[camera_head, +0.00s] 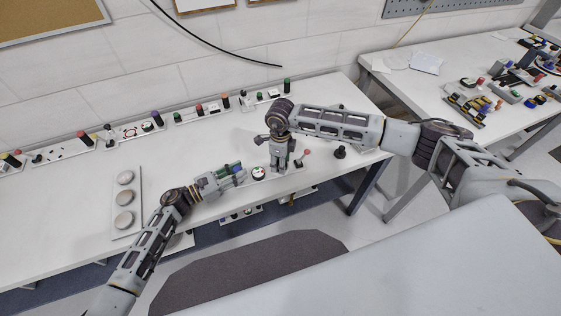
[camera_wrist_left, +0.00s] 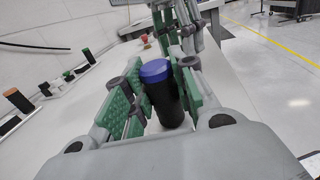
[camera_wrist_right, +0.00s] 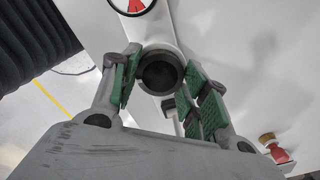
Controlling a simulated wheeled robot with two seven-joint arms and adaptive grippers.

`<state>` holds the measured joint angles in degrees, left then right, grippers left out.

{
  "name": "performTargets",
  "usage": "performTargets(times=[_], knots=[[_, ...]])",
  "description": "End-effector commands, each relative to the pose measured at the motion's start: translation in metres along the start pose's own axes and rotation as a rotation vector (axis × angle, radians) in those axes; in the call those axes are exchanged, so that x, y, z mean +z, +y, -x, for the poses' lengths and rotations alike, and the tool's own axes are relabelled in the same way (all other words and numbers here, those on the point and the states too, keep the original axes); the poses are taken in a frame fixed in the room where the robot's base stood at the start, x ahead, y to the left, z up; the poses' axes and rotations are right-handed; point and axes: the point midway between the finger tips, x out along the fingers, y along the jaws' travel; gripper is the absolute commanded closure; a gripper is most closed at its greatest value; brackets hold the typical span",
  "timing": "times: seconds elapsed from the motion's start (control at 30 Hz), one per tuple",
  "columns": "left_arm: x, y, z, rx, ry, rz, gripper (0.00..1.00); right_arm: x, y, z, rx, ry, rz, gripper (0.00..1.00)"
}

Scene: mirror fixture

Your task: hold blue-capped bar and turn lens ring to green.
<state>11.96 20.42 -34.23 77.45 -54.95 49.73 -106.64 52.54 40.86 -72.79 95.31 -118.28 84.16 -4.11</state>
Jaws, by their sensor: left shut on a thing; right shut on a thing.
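The blue-capped bar (camera_wrist_left: 163,95) is a dark cylinder with a blue top. It stands between the green pads of my left gripper (camera_wrist_left: 155,105), which is shut on it. In the head view my left gripper (camera_head: 232,175) reaches in low over the table's front part, and the bar is hard to make out there. My right gripper (camera_wrist_right: 165,95) is shut on the lens ring (camera_wrist_right: 160,72), a grey ring with a dark opening, between its green pads. In the head view my right gripper (camera_head: 279,160) points down at the table.
A round white dial with red marks (camera_head: 258,172) sits between the two grippers. A red-topped lever (camera_head: 307,152) and a black knob (camera_head: 340,152) stand to the right. Several fixtures with coloured caps line the wall. A plate with grey discs (camera_head: 124,199) lies at left.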

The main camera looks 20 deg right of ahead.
Motion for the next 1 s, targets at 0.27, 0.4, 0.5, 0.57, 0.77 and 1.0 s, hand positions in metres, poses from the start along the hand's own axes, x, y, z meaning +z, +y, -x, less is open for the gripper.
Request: performTargets(times=[0.27,0.4,0.5,0.57,0.77,1.0], knots=[[0.0,-0.0007,-0.0004,-0.002,0.0,0.001,1.0,0.0009,-0.0004,0.0008,-0.001,-0.003,-0.02,0.79],[0.0,-0.0007,-0.0004,-0.002,0.0,0.001,1.0,0.0009,-0.0004,0.0008,-0.001,-0.003,-0.02,0.79],[0.0,-0.0008,-0.0004,-0.002,-0.001,0.001,1.0,0.0009,-0.0004,0.0008,-0.001,-0.003,-0.019,0.53],[0.0,-0.0008,-0.0004,-0.002,-0.001,0.001,1.0,0.0008,-0.0004,0.0008,-0.001,-0.003,-0.019,0.45],[-0.0001,-0.0008,-0.0004,-0.002,0.0,0.001,1.0,0.0004,-0.0002,0.0004,-0.001,-0.001,-0.019,0.33],[-0.0001,-0.0007,-0.0003,-0.001,0.0,0.001,1.0,0.0002,-0.0001,0.0007,0.0,-0.001,-0.018,0.33]])
